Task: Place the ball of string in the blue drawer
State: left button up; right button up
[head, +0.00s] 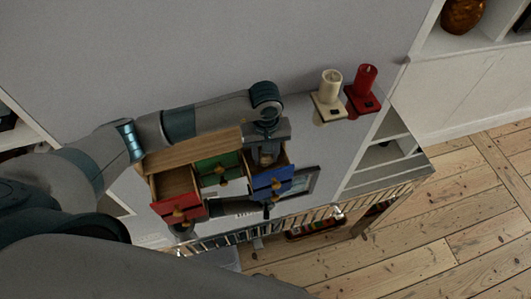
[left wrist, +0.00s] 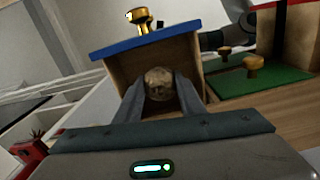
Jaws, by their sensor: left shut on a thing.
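The blue drawer (head: 272,184) is pulled open at the right end of a small wooden cabinet (head: 190,150). Its blue front edge and wooden inside also show in the left wrist view (left wrist: 150,43). My left gripper (head: 268,160) points down at this drawer. In the left wrist view its two fingers (left wrist: 160,95) are shut on the round, brownish ball of string (left wrist: 160,83). The ball appears within the drawer's walls; I cannot tell whether it touches the bottom. In the head view the gripper hides the ball.
A red drawer (head: 180,207) stands open at the cabinet's left end, and a green drawer (head: 220,174) shows between it and the blue one. Floorboards (head: 450,230) are clear at right.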

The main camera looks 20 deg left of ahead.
pick_arm(q)
jog(key=shift+f, duration=0.2)
jog(key=shift+f, duration=0.15)
jog(key=shift+f+b, duration=0.1)
jog(key=shift+b, duration=0.2)
jog(key=o, duration=1)
